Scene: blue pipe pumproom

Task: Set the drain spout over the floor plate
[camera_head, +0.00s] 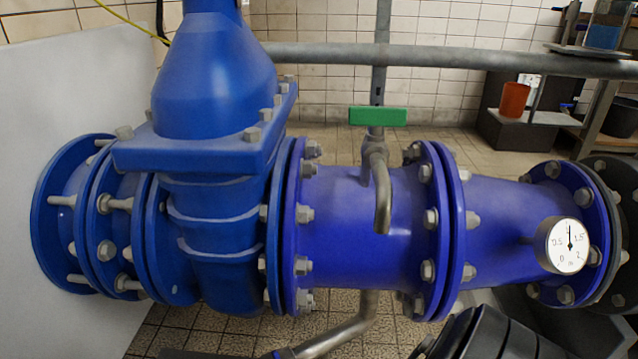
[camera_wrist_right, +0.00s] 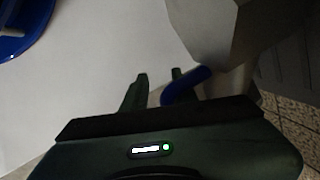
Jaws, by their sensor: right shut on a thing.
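The drain spout (camera_head: 345,332) is a bent grey pipe that comes down from under the blue pipeline and runs to the lower left, its outer end cut off by the bottom edge. In the right wrist view, my right gripper (camera_wrist_right: 160,83) is shut on a blue bar (camera_wrist_right: 190,84), which looks like the spout's grip; the contact is dark and partly hidden. The head view shows my right arm at the bottom right, but not its fingers. A dark strip (camera_head: 190,354) at the bottom edge may be the floor plate; I cannot tell. My left gripper is out of view.
The blue pipeline (camera_head: 365,235) with bolted flanges crosses the view. A green-handled tap (camera_head: 378,117) and a gauge (camera_head: 567,246) sit on it. A grey rail (camera_head: 450,58) runs behind. A pale wall panel (camera_head: 75,105) stands at left. Tiled floor (camera_head: 300,328) shows below.

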